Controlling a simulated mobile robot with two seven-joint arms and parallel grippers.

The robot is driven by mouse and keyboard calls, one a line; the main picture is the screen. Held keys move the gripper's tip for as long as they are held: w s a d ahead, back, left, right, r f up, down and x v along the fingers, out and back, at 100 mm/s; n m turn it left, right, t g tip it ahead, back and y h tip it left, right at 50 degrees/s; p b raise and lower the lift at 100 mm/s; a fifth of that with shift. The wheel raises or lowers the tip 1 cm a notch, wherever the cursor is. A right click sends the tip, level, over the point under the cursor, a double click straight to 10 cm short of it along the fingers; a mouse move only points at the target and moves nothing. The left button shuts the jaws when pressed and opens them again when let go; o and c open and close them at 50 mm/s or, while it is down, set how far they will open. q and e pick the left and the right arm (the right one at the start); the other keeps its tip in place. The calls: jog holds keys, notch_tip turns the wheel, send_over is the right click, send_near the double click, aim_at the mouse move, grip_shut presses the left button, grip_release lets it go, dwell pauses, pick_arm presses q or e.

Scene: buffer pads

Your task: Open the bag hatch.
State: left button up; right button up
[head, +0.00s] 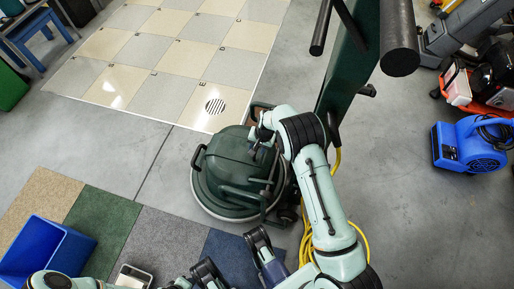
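A dark green floor machine (222,160) with a rounded body and a pale rim round its base stands on the floor at the middle. A dark curved bar (243,194) runs along its lower right side. I cannot tell which part of the body is the bag hatch. My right gripper (256,147) is at the upper right of the body, close over it. Contact and finger opening are too small to make out. My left arm comes in along the bottom edge; its gripper cannot be clearly made out there among dark arm parts.
A green upright with dark handle bars (347,75) rises right of the machine. A yellow cable (307,240) lies beside it. A blue blower (468,146) stands at the right. A blue bin (45,250) sits on carpet tiles at the lower left. Shiny floor tiles (170,60) lie behind.

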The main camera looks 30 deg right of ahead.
pick_arm(q)
jog(key=shift+s, duration=0.1)
pick_arm(e)
jog(key=shift+c, duration=0.3)
grip_shut()
jog(key=shift+w+a+r, duration=0.2)
jog(key=shift+w+r, duration=0.05)
jog(key=shift+r, duration=0.15)
pick_arm(q)
jog(key=s+f+g+b, duration=0.2)
jog(key=s+f+b, duration=0.1)
jog(key=s, duration=0.3)
jog(key=shift+a+f, duration=0.3)
jog(key=shift+a, duration=0.1)
pick_arm(e)
jog(key=w+a+r+g, duration=0.1)
jog(key=w+a+r, duration=0.7)
jog(key=w+r, duration=0.2)
jog(key=shift+a+h, duration=0.3)
jog(key=shift+h, duration=0.1)
pick_arm(q)
jog(key=shift+s, duration=0.15)
pick_arm(e)
jog(key=shift+r, duration=0.1)
